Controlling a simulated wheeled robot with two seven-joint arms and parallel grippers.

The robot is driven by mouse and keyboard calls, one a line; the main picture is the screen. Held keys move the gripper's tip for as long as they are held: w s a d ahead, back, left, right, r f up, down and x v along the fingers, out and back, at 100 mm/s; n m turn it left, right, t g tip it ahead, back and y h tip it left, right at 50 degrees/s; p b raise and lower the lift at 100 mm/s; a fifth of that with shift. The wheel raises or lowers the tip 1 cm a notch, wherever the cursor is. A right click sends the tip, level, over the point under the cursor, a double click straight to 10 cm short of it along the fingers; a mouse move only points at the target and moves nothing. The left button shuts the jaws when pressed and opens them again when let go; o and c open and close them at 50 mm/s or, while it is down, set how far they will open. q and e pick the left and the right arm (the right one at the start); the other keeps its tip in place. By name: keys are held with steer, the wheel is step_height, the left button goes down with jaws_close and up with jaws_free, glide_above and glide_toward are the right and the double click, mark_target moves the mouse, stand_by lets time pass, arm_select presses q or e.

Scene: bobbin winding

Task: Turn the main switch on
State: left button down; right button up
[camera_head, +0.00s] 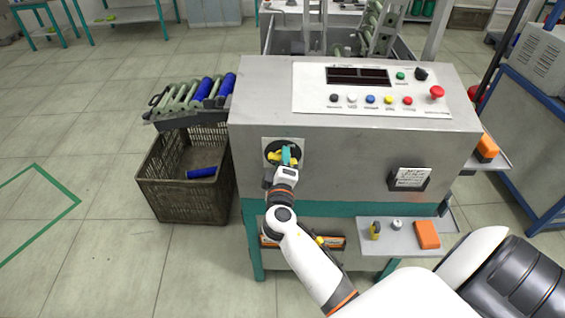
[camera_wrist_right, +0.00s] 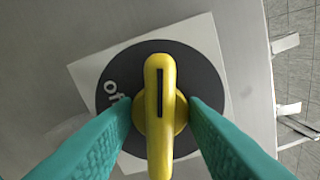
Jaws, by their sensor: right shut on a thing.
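The main switch is a yellow handle (camera_wrist_right: 155,95) on a round black plate (camera_wrist_right: 113,75) with a pale square backing. It sits on the front left of the grey machine cabinet (camera_head: 350,140). In the right wrist view the handle stands along the picture's vertical, and part of an "off" label shows to its left. My right gripper (camera_head: 287,157) is at the switch, its teal fingers (camera_wrist_right: 160,112) on either side of the handle's yellow hub and shut on it. The right finger covers part of the plate. My left gripper is not in view.
A control panel (camera_head: 375,75) with coloured buttons and a red mushroom button (camera_head: 437,92) is on top of the cabinet. A brown crate (camera_head: 160,185) with a blue bobbin stands left, under a rack of rollers. A grey shelf (camera_head: 385,240) below holds an orange block (camera_head: 427,235).

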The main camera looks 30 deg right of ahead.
steer(key=shift+f+m+b, duration=0.15)
steer(key=shift+m+b, duration=0.55)
steer(key=shift+b, duration=0.15)
steer(key=shift+m+b, duration=0.9)
steer(key=shift+b, duration=0.15)
steer(key=shift+m, duration=0.3)
steer(key=shift+m+b, duration=1.3)
steer(key=shift+b, duration=0.35)
steer(key=shift+m+b, duration=0.4)
steer(key=shift+m, duration=0.2)
